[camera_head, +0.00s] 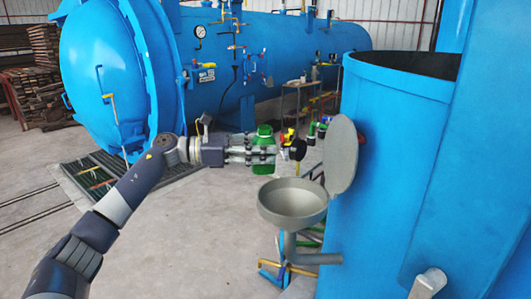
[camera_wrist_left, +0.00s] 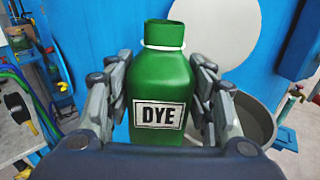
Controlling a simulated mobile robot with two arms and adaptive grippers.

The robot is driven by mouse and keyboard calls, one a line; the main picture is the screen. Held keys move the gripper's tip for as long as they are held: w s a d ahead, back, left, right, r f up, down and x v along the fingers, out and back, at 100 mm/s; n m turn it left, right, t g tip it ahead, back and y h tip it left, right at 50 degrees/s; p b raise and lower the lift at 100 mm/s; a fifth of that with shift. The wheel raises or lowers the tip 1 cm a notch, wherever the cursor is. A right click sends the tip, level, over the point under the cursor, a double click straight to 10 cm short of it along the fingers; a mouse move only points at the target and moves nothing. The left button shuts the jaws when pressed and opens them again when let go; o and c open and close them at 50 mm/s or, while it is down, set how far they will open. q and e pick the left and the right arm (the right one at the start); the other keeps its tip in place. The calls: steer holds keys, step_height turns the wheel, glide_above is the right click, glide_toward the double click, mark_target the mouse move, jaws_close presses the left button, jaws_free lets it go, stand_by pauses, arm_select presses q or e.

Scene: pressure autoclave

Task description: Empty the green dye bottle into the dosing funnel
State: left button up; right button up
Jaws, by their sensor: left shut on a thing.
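The green dye bottle (camera_head: 264,138) is held upright in my left gripper (camera_head: 262,150), which is shut around its body. The left wrist view also shows the bottle (camera_wrist_left: 161,90), with a "DYE" label, a white ring at the neck and an open top; the gripper's fingers (camera_wrist_left: 160,105) are on both sides. The grey dosing funnel (camera_head: 293,203) is on a bent pipe at the blue tank's side, below and right of the bottle. Its round lid (camera_head: 341,157) stands open. In the left wrist view, the funnel (camera_wrist_left: 252,118) is partly hidden behind the right-hand finger. My right gripper is not in view.
The large blue tank (camera_head: 385,190) rises close on the right. Valves with coloured handles (camera_head: 290,137) are just beyond the gripper. A blue autoclave (camera_head: 110,70) with its round door fills the back left. The concrete floor at left front is free.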

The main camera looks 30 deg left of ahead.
mark_target(262, 141)
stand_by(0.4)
arm_select(q)
steer(key=shift+r+p, duration=0.75)
steer(key=shift+r, duration=0.8)
steer(key=shift+a+f, duration=0.1)
